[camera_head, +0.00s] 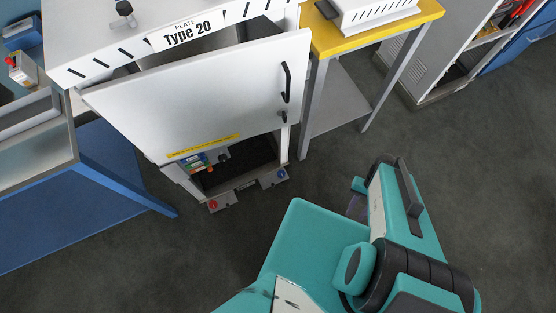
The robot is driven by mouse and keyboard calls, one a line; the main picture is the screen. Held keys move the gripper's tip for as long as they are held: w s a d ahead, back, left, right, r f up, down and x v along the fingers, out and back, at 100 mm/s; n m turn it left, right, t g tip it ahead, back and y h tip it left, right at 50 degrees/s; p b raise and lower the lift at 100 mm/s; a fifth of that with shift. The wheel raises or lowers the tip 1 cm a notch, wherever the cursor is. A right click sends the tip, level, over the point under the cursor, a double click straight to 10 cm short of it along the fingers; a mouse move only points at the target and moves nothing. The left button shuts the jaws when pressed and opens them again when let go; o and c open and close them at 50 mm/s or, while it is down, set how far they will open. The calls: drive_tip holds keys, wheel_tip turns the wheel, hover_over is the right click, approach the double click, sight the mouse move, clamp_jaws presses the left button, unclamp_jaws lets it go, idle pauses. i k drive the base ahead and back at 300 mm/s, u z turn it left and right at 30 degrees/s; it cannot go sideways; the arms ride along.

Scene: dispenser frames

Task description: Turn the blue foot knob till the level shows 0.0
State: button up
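The blue foot knob (281,173) is a small blue round spot on the right end of the grey foot plate, low at the front of the white cabinet (222,80). A red knob (213,204) sits on the left end of the same plate. A small dark part (246,185) lies between them; it may be the level, but no reading can be made out. My teal arm stands at the lower right, apart from the knobs. My gripper's fingers cannot be made out.
The cabinet's white door (210,90) hangs tilted above the knobs, its lower part open. A blue-framed table (85,190) stands left, a yellow-edged table (345,45) right. Dark floor (230,245) is free in front of the knobs.

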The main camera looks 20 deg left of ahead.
sight(280, 173)
drive_tip(key=z, duration=0.15)
drive_tip(key=k, duration=2.1)
drive_tip(key=u, duration=0.7)
drive_tip(key=i, duration=1)
drive_tip(key=u, duration=0.05)
